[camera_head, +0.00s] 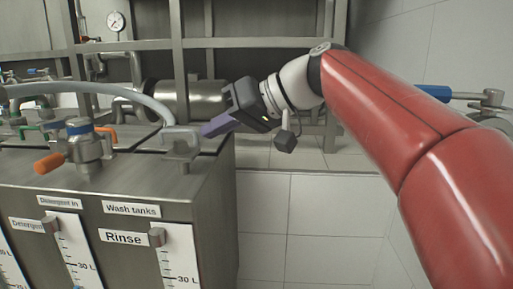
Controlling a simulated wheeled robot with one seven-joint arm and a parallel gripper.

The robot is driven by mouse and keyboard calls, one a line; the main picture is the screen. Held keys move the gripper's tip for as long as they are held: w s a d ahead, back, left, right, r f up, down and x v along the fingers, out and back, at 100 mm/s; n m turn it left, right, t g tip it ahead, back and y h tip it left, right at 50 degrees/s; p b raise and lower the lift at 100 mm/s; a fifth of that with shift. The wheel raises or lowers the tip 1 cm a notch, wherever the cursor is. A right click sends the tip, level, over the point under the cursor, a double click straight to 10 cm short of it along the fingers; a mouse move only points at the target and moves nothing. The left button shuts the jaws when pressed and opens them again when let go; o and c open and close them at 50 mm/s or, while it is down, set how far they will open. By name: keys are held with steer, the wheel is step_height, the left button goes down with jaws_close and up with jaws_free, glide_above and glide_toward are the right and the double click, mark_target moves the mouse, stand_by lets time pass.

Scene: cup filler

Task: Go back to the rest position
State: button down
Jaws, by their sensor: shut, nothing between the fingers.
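My gripper (207,131) is at the end of my red and white arm, which reaches in from the right. It is dark with purple-grey fingers that point down and to the left. The fingers are closed together with nothing between them. The fingertips are just above and right of a metal clamp fitting (181,141) on the right end of the tank top. I cannot tell whether they touch it.
A steel tank unit (212,210) with Rinse and Detergent level gauges fills the left. An orange-handled valve (82,147) and a grey hose (95,88) are on top. A blue-handled valve (450,94) is at right behind my arm. Metal framing stands behind. Tiled floor lies centre.

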steer(key=s+d+f+m+t+h, duration=0.1)
steer(key=s+d+f+m+h, duration=0.1)
steer(key=s+d+f+h, duration=0.2)
steer(key=s+d+f+m+h, duration=0.3)
steer(key=s+d+f, duration=0.4)
steer(key=f, duration=0.8)
steer(key=s+d+f+m+t+h+p, duration=0.1)
steer(key=s+d+f+m+h, duration=0.2)
steer(key=s+d+f, duration=0.3)
steer(key=d+f+h, duration=0.1)
steer(key=d+f, duration=0.2)
steer(key=d, duration=0.2)
steer(key=shift+s+f+t+h, duration=0.2)
steer(key=shift+f+t+h, duration=0.1)
steer(key=shift+h, duration=0.1)
